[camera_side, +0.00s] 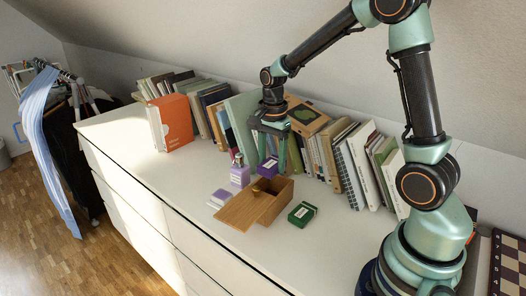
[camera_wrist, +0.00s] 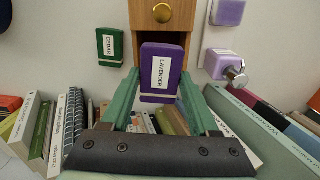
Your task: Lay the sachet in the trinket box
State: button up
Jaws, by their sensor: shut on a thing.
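The sachet (camera_wrist: 163,72) is a dark purple packet with a white label reading LAVENDER. My gripper (camera_wrist: 160,80) is shut on it, one finger at each side. In the side view the sachet (camera_side: 267,169) hangs below my gripper (camera_side: 270,158), above the wooden trinket box (camera_side: 278,200). The box is partly open. Its flat wooden panel (camera_side: 238,213), with a brass knob (camera_side: 256,190), sticks out toward the lower left. In the wrist view the knob (camera_wrist: 162,12) and part of a dark opening show behind the sachet; the sachet hides the rest of the box.
A green packet labelled CEDAR (camera_wrist: 110,47) lies right of the box in the side view (camera_side: 302,214). A row of books (camera_side: 345,165) lines the wall behind. The white top is clear at left.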

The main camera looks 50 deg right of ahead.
jog(key=shift+f, duration=2.4)
jog(key=o, duration=1.4)
jog(key=shift+r, duration=0.1)
notch_tip(320, 180, up, 12)
jog(key=shift+a, duration=0.1)
jog(key=s+a+r+n+t, duration=0.1)
jog(key=s+a+n+t, duration=0.1)
jog(key=n, duration=0.4)
jog(key=s+a+r+n+t, duration=0.1)
jog(key=s+a+r+n, duration=0.1)
jog(key=s+n, duration=0.3)
jog(key=s+a+r+n+t, duration=0.2)
jog(key=s+a+n, duration=0.1)
jog(key=n, duration=0.3)
jog(key=shift+s+a+n+t, duration=0.2)
jog(key=shift+a+n+t, duration=0.1)
jog(key=shift+a, duration=0.15)
